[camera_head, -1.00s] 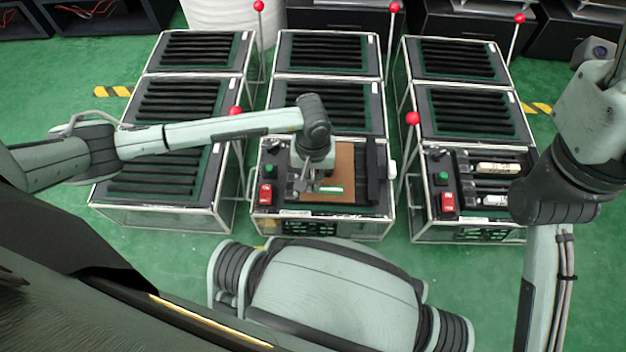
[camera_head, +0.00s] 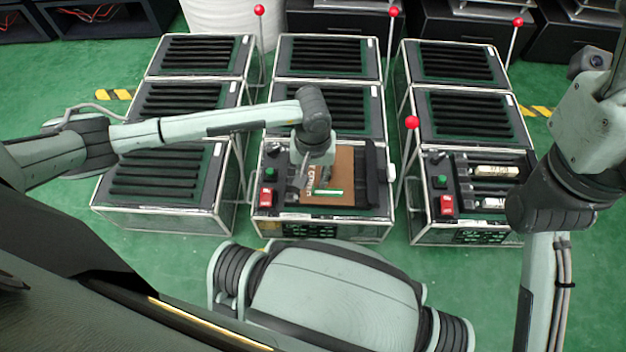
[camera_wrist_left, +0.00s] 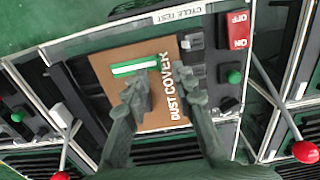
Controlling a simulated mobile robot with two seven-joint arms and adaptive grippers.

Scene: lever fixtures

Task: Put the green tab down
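The green tab (camera_head: 328,192) is a green strip with a white edge, lying on the brown cardboard dust cover (camera_head: 345,175) in the middle front box. The tab also shows in the left wrist view (camera_wrist_left: 134,68), near the cover's edge, beside the white "DUST COVER" lettering. My left gripper (camera_head: 312,188) is over the cover, just left of the tab in the head view. In the left wrist view its fingers (camera_wrist_left: 165,95) are apart, with cardboard and lettering between them and no tab in them. My right gripper is out of view.
The middle box carries a red switch (camera_head: 267,197) and a green button (camera_head: 270,174) left of the cover. A black bar stands right of it. Red-knobbed levers rise beside the boxes, one (camera_head: 412,123) to the right. Green floor lies between the boxes.

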